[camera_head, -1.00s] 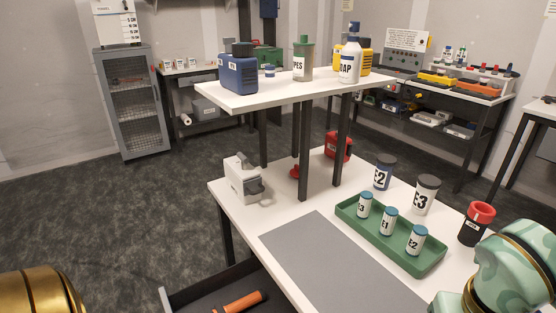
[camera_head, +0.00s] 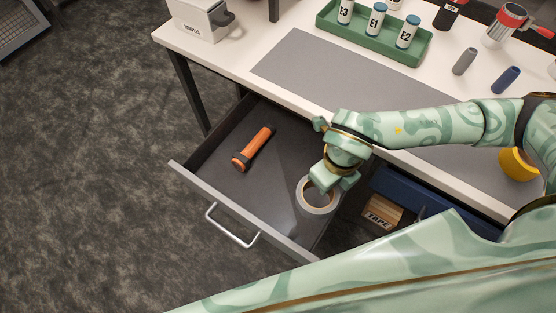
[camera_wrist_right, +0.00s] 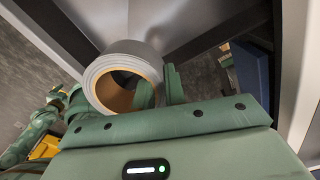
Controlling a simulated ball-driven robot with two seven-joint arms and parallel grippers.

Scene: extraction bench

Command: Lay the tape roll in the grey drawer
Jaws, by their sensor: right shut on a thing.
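The tape roll (camera_head: 331,206), a grey ring with a tan cardboard core, is held over the right part of the open grey drawer (camera_head: 238,211). My right gripper (camera_head: 322,184) is shut on the roll's wall. In the right wrist view the roll (camera_wrist_right: 92,75) has one finger of the gripper (camera_wrist_right: 160,88) inside its core and one outside. I cannot tell whether the roll touches the drawer floor.
An orange-handled tool (camera_head: 254,147) lies in the drawer's left part. A wooden block marked TAPE (camera_head: 382,212) and a blue bin (camera_head: 410,195) are right of the drawer. The bench edge overhangs behind. The drawer's middle is bare.

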